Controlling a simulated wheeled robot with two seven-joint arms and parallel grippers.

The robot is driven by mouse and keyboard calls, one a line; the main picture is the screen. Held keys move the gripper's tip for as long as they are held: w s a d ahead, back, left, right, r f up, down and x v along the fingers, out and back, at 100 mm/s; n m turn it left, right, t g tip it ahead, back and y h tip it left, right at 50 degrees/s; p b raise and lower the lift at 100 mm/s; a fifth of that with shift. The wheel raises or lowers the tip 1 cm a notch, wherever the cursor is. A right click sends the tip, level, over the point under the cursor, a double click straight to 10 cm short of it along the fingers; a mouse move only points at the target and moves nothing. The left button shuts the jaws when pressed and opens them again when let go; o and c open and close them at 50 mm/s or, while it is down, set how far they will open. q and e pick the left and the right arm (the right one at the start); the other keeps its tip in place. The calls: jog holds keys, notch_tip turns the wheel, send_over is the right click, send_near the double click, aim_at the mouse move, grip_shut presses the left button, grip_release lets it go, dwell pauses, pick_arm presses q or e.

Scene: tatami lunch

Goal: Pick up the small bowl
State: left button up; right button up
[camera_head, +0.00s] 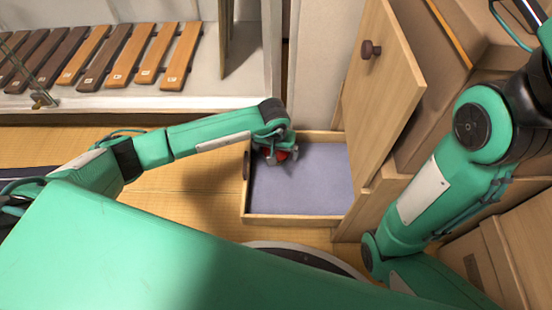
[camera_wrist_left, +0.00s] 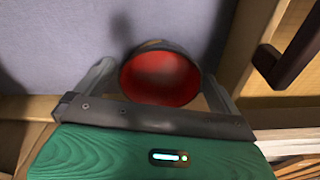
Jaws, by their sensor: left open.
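The small bowl (camera_wrist_left: 160,78) is red inside with a dark rim. In the left wrist view it lies between the two fingers of my open left gripper (camera_wrist_left: 158,72), near the drawer's front wall. Whether the fingers touch it I cannot tell. In the head view only a red bit of the bowl (camera_head: 283,155) shows beneath my left gripper (camera_head: 280,158), at the upper left corner of the open drawer (camera_head: 290,220). My wrist hides the rest. My right arm stands at the right, and its gripper is out of view.
The drawer has a lilac-grey floor, otherwise bare, and low wooden walls. Its dark handle (camera_wrist_left: 290,55) sits on the front wall. A wooden door (camera_head: 385,95) with a round knob (camera_head: 370,49) stands open beyond the drawer. Wooden bars (camera_head: 130,55) lie on a shelf at the upper left.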

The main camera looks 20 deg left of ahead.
pick_arm(q)
jog(key=shift+f, duration=0.15)
jog(key=c, duration=1)
jog(key=shift+c, duration=0.2)
